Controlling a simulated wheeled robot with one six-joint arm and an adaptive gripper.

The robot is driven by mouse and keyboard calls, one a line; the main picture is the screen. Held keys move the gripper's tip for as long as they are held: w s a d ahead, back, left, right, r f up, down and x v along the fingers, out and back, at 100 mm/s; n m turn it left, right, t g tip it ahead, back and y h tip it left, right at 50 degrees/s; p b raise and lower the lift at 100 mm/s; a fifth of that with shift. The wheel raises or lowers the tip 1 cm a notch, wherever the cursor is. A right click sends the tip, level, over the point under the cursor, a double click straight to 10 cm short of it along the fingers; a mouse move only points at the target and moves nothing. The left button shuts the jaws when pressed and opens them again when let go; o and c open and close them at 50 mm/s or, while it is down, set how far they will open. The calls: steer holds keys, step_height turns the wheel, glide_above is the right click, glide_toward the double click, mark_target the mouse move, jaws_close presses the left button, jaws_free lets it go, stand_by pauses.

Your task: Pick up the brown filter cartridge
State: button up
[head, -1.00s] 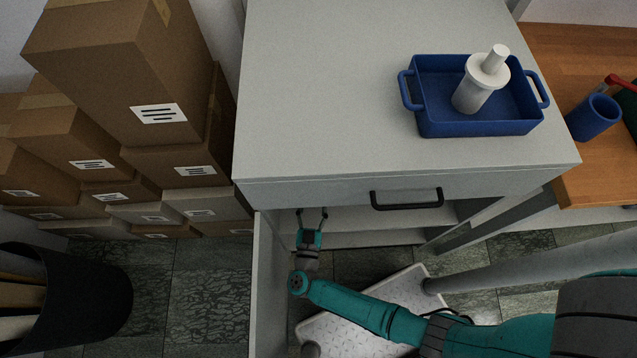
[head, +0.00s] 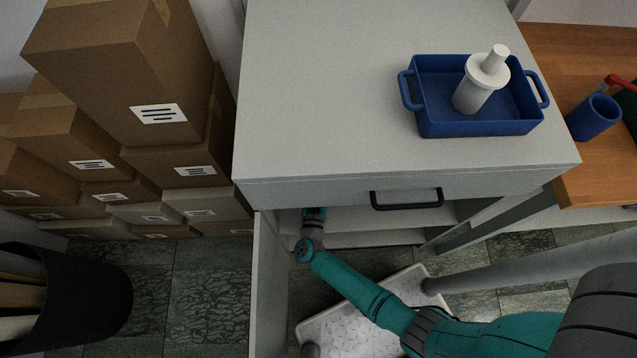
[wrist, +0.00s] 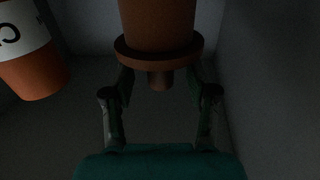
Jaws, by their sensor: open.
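The brown filter cartridge (wrist: 158,22) shows in the wrist view at top centre, with a wide flange and a short narrow stub pointing toward my gripper. My gripper (wrist: 160,84) is open, with one finger on each side of the stub, just below the flange. I cannot tell whether the fingers touch it. In the head view my arm reaches into the cabinet (head: 262,285) under the drawer, and the fingers and the cartridge are hidden there by the cabinet top.
An orange container with a white label (wrist: 25,50) stands left of the cartridge. A cabinet wall (wrist: 270,80) is close on the right. Above, a blue tray (head: 480,128) holds a white cartridge (head: 470,98). A black drawer handle (head: 407,205) juts out. Cardboard boxes (head: 110,85) are stacked at left.

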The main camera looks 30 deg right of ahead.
steer(key=shift+x, duration=1)
jaws_close()
steer(key=shift+r, duration=0.15)
